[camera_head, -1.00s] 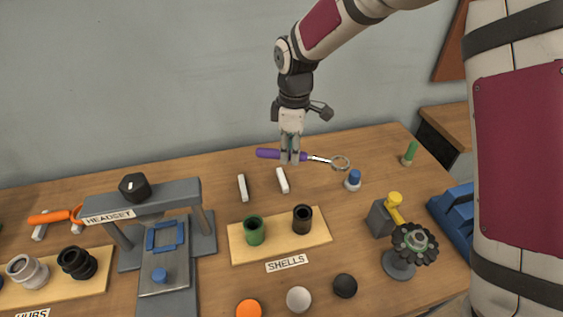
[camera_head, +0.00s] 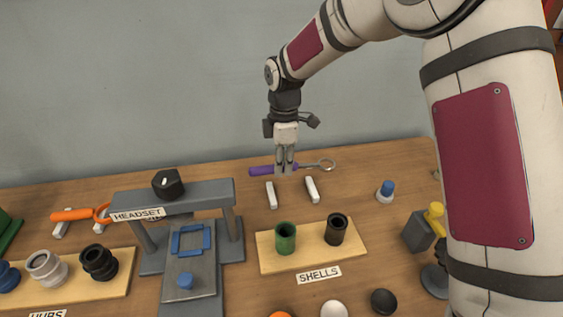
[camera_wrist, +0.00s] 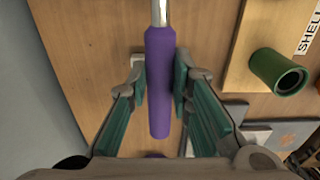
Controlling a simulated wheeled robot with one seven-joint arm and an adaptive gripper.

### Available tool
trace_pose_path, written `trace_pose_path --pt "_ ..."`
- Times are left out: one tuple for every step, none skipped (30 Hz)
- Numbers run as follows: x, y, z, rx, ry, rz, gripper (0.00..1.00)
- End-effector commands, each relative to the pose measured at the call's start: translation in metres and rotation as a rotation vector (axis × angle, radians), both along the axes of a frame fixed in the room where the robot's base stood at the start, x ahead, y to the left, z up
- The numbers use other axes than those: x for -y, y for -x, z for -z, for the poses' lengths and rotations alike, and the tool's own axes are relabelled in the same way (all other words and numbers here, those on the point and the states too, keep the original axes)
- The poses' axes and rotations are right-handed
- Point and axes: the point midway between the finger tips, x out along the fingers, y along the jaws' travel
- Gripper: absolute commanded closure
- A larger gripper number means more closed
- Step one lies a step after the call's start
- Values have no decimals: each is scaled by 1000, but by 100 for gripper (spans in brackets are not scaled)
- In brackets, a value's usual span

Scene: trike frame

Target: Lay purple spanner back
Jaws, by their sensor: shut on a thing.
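The purple spanner (camera_head: 261,171) has a purple handle and a grey shaft that ends in a ring at the right. My gripper (camera_head: 284,170) points down and is shut on the handle. In the wrist view the purple handle (camera_wrist: 160,80) lies between the green-padded fingers, with the shaft running toward the top edge. The spanner appears level, just behind two white rest bars, the left bar (camera_head: 272,195) and the right bar (camera_head: 312,190). Its exact height above the table cannot be told.
A board labelled SHELLS (camera_head: 310,246) with a green cup (camera_head: 285,238) and a black cup (camera_head: 337,229) stands in front of the bars. The grey HEADSET stand (camera_head: 172,196) is at left. An orange spanner (camera_head: 72,214) lies further left. A blue-topped piece (camera_head: 387,190) stands at right.

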Motion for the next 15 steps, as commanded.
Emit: trace_pose_path --pt "0 0 5 -1 0 0 100" --pt "0 0 7 -1 0 0 100" --pt "0 0 11 -2 0 -1 100" --pt "0 0 13 -2 0 -1 100" --pt "0 0 16 -1 0 -1 100" --pt "0 0 20 -1 0 0 100" --pt "0 0 22 -1 0 0 100" --pt "0 0 25 -1 0 0 100" --pt "0 0 29 -1 0 0 100" --pt "0 -1 32 -1 0 0 100" --pt "0 0 35 -1 0 0 100" --pt "0 0 38 -1 0 0 100" --pt "0 0 41 -2 0 0 100" --pt "0 0 44 -2 0 0 100" --pt "0 0 47 -1 0 0 100"
